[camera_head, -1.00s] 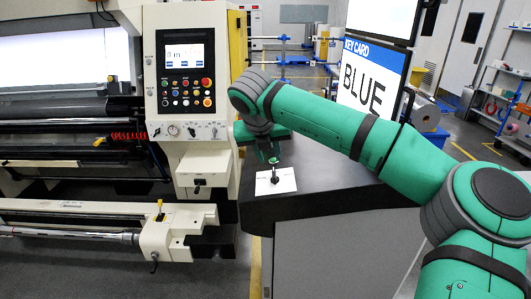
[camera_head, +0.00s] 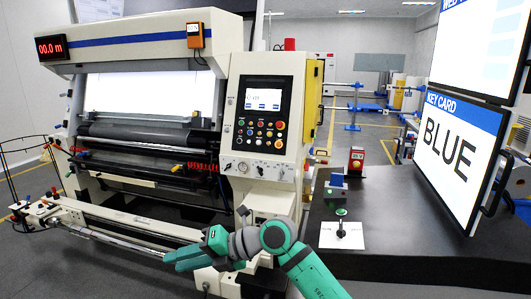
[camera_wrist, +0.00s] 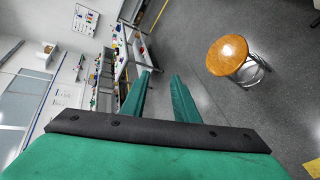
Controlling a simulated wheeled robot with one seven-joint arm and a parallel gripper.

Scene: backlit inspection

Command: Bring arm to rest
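My green arm folds low across the bottom of the head view. My gripper (camera_head: 174,260) points left there, in front of the machine's lower rollers and clear of the black counter (camera_head: 400,225). In the wrist view my gripper (camera_wrist: 160,80) shows two green fingers standing apart with nothing between them. The fingers point out over open grey floor. A black rotary switch (camera_head: 341,231) on a white plate (camera_head: 328,242) sits on the counter, to the right of my arm and apart from it.
The inspection machine's control panel (camera_head: 263,120) stands just behind my arm. A BLUE key card screen (camera_head: 450,150) stands at the right of the counter. The wrist view shows a round wooden stool (camera_wrist: 227,55) on open floor and a shelf unit (camera_wrist: 138,55).

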